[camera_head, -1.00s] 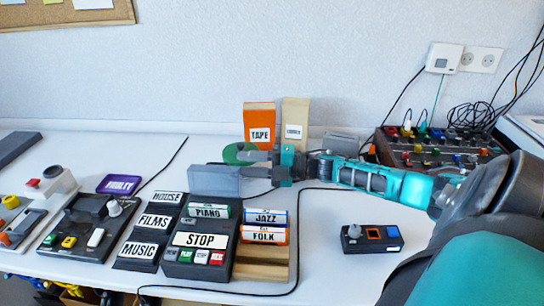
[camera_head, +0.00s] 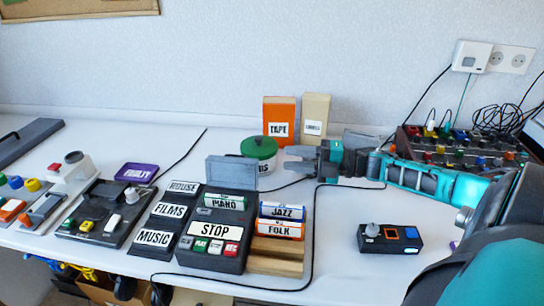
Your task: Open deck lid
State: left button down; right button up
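The black deck (camera_head: 213,262) stands on the table with a STOP label and small buttons at its front. A PIANO cartridge (camera_head: 224,202) lies in its back part. The grey deck lid (camera_head: 231,173) stands raised, close to upright, at the deck's back edge. My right gripper (camera_head: 289,160) is to the right of the lid, apart from it, beside the green-topped jar. Its two fingers point left with a gap between them, and nothing shows in it. My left gripper is not in view.
A wooden rack (camera_head: 277,265) with JAZZ and FOLK cartridges sits right of the deck. Label tiles and a black panel (camera_head: 103,213) are to its left. The green-topped jar (camera_head: 258,150), TAPE box (camera_head: 279,114) and beige box (camera_head: 315,112) stand behind. A small device (camera_head: 390,239) lies right.

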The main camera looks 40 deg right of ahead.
aim_at(244, 157)
jog(key=shift+n, duration=0.3)
jog(key=b+x, duration=0.2)
jog(key=x, duration=0.2)
jog(key=b+x, duration=0.2)
jog(key=x, duration=0.2)
jog(key=f+b+x, duration=0.1)
jog(key=b+x, duration=0.2)
jog(key=x, duration=0.1)
jog(key=shift+w, duration=0.4)
jog(key=shift+w+a, duration=0.15)
jog(key=shift+w, duration=0.05)
jog(key=shift+f, duration=0.1)
jog(key=c, duration=0.6)
grip_shut()
jog(key=shift+f, duration=0.1)
